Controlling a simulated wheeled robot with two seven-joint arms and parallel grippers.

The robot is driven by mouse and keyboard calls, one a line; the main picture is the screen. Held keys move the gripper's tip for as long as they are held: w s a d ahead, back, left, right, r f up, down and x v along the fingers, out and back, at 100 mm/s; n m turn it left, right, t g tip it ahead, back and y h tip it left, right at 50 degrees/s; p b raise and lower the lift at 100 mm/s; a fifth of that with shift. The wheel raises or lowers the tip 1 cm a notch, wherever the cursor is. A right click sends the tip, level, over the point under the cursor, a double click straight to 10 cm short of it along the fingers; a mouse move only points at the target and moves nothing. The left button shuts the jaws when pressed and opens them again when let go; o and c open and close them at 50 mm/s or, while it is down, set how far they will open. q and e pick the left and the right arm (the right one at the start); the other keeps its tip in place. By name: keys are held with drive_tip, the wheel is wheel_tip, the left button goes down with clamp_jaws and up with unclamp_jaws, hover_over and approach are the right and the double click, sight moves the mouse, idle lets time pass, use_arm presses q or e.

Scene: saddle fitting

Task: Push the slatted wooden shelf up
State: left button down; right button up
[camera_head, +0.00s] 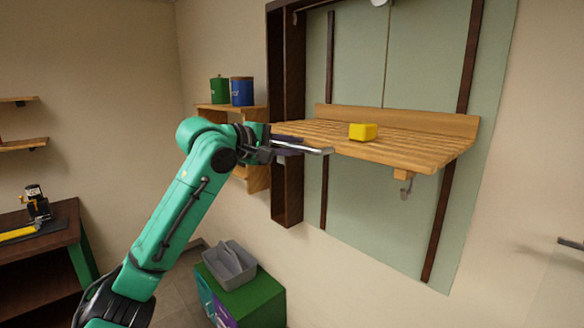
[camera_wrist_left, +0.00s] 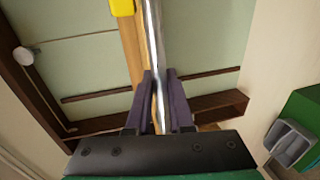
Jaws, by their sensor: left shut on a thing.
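The slatted wooden shelf (camera_head: 400,150) sits level against the pale green wall panel, with a raised board along its back. A yellow block (camera_head: 363,131) rests on it; it also shows at the top of the left wrist view (camera_wrist_left: 122,7). My left gripper (camera_head: 290,147) is at the shelf's near left corner, its dark purple fingers (camera_wrist_left: 160,80) shut on a shiny metal bar (camera_wrist_left: 153,35). The bar's end shows just in front of the shelf edge. I cannot tell whether the bar touches or belongs to the shelf. My right gripper is not in view.
Dark vertical rails (camera_head: 450,170) flank the panel, and a hook (camera_head: 405,188) hangs under the shelf. A small wall shelf (camera_head: 262,120) with green and blue canisters is close behind my left wrist. A grey caddy (camera_head: 229,263) stands on a green cabinet below.

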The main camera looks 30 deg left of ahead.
use_arm(q)
drive_tip(key=shift+r, duration=1.05)
drive_tip(key=shift+a+r, duration=0.1)
drive_tip(key=c, duration=0.8)
unclamp_jaws()
drive_tip(key=shift+c, duration=0.2)
drive_tip(key=shift+f, duration=0.2)
drive_tip(key=shift+s+b, duration=0.4)
drive_tip(key=b+v, duration=0.5)
drive_tip(key=v, duration=0.8)
drive_tip(key=shift+s+a+r, duration=0.15)
drive_tip(key=shift+s+a, duration=0.05)
drive_tip(key=shift+s, duration=0.05)
